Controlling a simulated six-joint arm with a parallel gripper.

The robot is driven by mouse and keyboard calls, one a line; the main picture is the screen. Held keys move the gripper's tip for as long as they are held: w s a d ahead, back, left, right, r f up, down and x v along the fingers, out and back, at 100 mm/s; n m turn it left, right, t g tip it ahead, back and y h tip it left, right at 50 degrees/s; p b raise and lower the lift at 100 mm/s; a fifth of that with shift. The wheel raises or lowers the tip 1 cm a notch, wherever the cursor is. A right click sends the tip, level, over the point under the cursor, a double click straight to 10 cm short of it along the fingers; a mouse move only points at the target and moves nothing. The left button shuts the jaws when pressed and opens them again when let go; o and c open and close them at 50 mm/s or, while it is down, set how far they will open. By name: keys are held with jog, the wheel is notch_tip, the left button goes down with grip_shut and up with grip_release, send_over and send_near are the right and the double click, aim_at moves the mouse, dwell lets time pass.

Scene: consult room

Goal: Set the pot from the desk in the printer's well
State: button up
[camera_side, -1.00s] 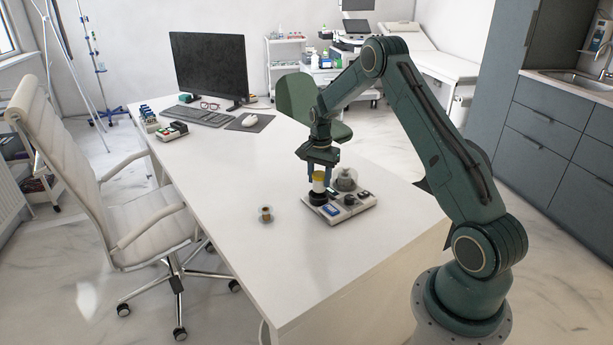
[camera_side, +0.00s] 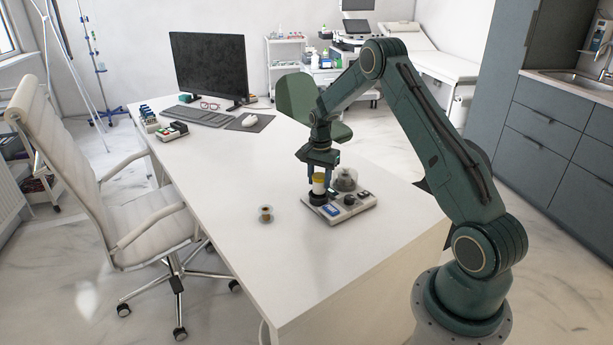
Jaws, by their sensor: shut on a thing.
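The pot (camera_side: 319,181) is a small pale container with a yellow lid. My gripper (camera_side: 320,183) is shut on it from above, with a finger on either side. The pot is upright over a dark round ring, the well (camera_side: 317,198), at the left of the light grey printer (camera_side: 352,210) on the desk. I cannot tell at this size whether its base is inside the well or just above it. The printer also bears a blue display and dark knobs.
A small spool (camera_side: 266,214) stands on the desk left of the printer. A clear dome with something brown in it (camera_side: 345,180) is close behind the printer's well. The monitor (camera_side: 209,68), keyboard and mouse are at the far end. The desk's front (camera_side: 300,270) is clear.

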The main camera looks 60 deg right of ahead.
aim_at(319, 187)
jog(key=shift+f, duration=1.55)
dwell(2.5)
jog(key=o, duration=1.2)
jog(key=shift+s, duration=0.1)
jog(key=shift+r, duration=0.2)
jog(key=shift+r, duration=3.4)
